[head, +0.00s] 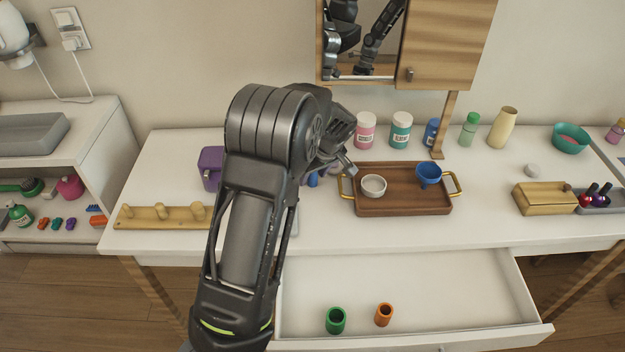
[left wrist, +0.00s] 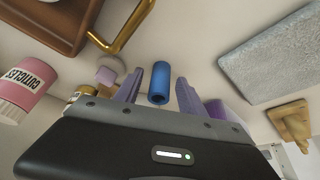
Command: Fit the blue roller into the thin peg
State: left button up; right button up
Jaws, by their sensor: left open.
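The blue roller (left wrist: 158,86) stands between the two spread fingers of my left gripper (left wrist: 158,92) in the left wrist view, with a gap on each side. In the head view only a small part of the blue roller (head: 313,180) shows beside my arm. My left gripper is open, over the counter left of the tray. The wooden peg board (head: 160,222) lies at the counter's left front with upright pegs; the leftmost peg (head: 125,211) looks thinnest. Its right end is near my forearm. My right gripper is not in view.
A brown tray (head: 405,203) with gold handles holds a white bowl (head: 373,186) and a blue funnel-like cup (head: 428,174). A purple box (head: 211,167) stands behind my arm. The open drawer (head: 440,295) holds green (head: 335,320) and orange (head: 383,314) rollers. Bottles line the wall.

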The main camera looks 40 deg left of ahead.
pick_arm(q)
jog(key=shift+c, duration=0.5)
grip_shut()
dwell(0.4)
